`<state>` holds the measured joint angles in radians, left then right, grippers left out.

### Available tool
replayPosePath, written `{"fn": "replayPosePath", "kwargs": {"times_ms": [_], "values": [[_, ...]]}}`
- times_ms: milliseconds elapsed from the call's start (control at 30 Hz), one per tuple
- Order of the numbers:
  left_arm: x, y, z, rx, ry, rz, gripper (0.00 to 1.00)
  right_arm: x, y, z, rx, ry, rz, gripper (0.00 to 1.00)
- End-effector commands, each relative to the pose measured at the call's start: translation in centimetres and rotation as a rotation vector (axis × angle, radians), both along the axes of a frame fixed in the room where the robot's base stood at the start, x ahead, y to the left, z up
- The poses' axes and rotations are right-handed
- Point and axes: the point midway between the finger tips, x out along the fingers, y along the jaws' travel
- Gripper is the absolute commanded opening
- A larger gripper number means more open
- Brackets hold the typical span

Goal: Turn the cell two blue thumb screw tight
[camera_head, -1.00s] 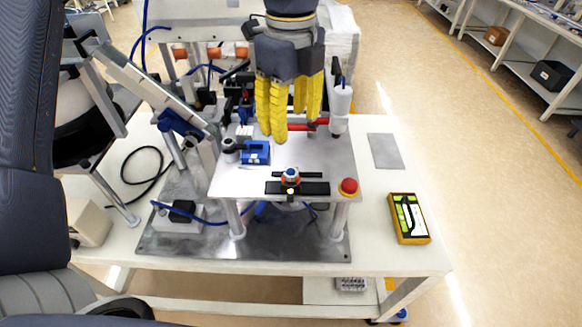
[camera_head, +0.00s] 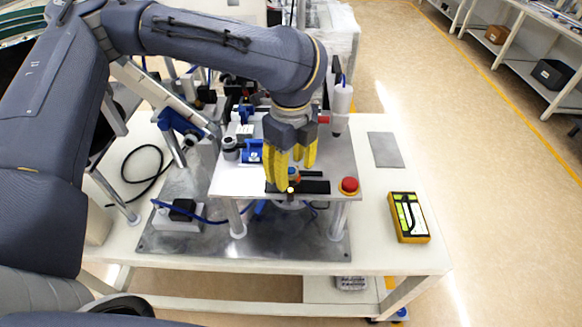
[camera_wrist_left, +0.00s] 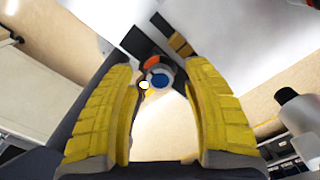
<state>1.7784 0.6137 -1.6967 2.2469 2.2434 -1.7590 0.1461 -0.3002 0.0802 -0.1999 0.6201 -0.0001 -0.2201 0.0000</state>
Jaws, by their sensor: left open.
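The blue thumb screw (camera_wrist_left: 158,81) shows in the left wrist view as a round blue top with an orange part (camera_wrist_left: 152,63) beside it. In the head view the screw (camera_head: 294,174) is mostly hidden behind my yellow fingers, on the black bar (camera_head: 316,187) at the plate's front. My left gripper (camera_head: 292,177) is open, pointing down over it. In the left wrist view the screw appears between the spread fingers (camera_wrist_left: 159,72), with space on both sides; I cannot tell the height gap. My right gripper is not in view.
A red button (camera_head: 349,185) stands on the plate right of the bar. A blue block (camera_head: 251,153) and a white bottle-like cylinder (camera_head: 341,98) are close to the arm. A yellow-framed device (camera_head: 409,217) lies on the table at right. The table's right side is mostly clear.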

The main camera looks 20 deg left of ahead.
Motion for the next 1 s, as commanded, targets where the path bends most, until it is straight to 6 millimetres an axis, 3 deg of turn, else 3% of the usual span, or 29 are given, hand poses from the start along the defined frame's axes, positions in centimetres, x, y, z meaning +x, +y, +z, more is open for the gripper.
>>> {"fn": "replayPosePath", "kwargs": {"times_ms": [367,800,1000], "values": [[0.01,0.00,-0.19,0.000,-0.001,0.000,0.53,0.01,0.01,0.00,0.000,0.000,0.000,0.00],[0.02,0.00,-0.18,0.000,-0.001,0.001,0.01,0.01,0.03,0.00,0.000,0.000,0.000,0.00],[0.03,0.01,-0.17,0.000,-0.001,-0.001,0.00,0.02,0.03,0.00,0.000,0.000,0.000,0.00]]}}
